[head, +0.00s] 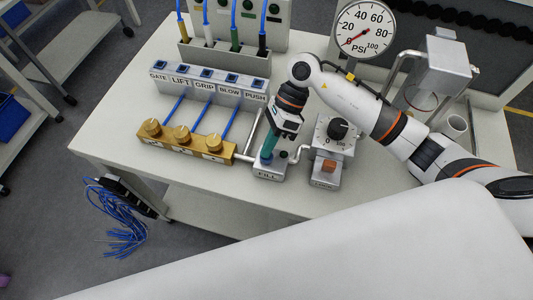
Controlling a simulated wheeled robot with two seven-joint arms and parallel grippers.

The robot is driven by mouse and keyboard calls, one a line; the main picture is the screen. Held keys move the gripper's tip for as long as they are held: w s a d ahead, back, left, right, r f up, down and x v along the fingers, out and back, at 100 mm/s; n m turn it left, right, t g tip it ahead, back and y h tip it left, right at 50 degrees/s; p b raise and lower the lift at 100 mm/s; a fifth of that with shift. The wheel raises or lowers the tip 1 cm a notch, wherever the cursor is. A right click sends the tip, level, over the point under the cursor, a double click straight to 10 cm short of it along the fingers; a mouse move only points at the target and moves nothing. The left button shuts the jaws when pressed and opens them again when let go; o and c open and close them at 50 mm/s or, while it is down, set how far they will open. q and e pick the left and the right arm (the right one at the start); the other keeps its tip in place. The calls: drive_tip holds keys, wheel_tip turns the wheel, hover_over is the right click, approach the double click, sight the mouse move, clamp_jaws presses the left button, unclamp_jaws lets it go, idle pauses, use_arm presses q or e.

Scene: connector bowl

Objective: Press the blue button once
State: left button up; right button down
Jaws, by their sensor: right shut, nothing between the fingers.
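My right gripper (267,157) points down, shut and empty, with its teal fingertips right over the small metal box marked FILL (269,173). I cannot tell whether the tips touch the box's top. No blue button can be clearly made out; the fingers hide part of the FILL box's top. A small dark round part shows on that box to the right of the fingertips. My left gripper is not in view.
Right of the FILL box stands a box with a black dial (338,129) and an orange block (329,166). A brass valve block (185,143) and a labelled port row (208,86) stand left. A pressure gauge (362,30) stands behind. The white table's (117,118) left front is clear.

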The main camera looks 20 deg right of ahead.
drive_tip(key=shift+f+b, duration=0.4)
drive_tip(key=shift+b, duration=0.1)
idle(0.3)
idle(0.4)
drive_tip(key=shift+r+p, duration=0.4)
drive_tip(key=shift+r, duration=0.5)
drive_tip(key=shift+r, duration=0.15)
drive_tip(key=shift+r+p, duration=1.3)
drive_tip(key=shift+r, duration=1.1)
